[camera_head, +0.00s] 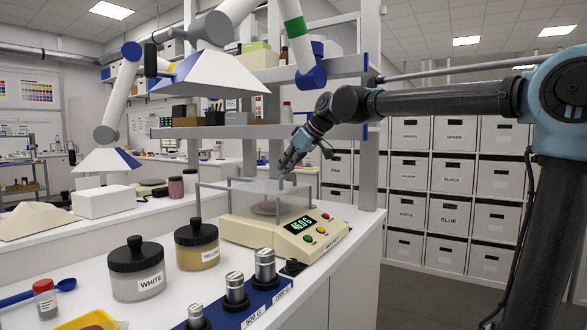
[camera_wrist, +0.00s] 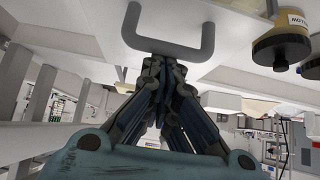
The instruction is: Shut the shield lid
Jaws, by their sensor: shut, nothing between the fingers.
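The balance (camera_head: 257,233) stands on the white bench, its display lit. A clear shield with thin grey edges (camera_head: 240,187) sits on it, around and over the round pan (camera_head: 268,207). The lid panel is see-through, and its exact position is hard to make out; part of the shield's outline reaches left past the balance body. My gripper (camera_head: 286,167) is just above the shield's back right part, pointing down and left. In the wrist view, my gripper (camera_wrist: 165,62) is shut and empty, its tips close to a grey U-shaped handle (camera_wrist: 167,47). I cannot tell whether they touch.
A white-labelled jar (camera_head: 136,270) and a yellow jar (camera_head: 197,245) stand left of the balance. Metal weights (camera_head: 236,287) sit in a blue rack in front. A white lamp hood (camera_head: 205,77) hangs above left. Shelf posts (camera_head: 369,110) rise behind the arm.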

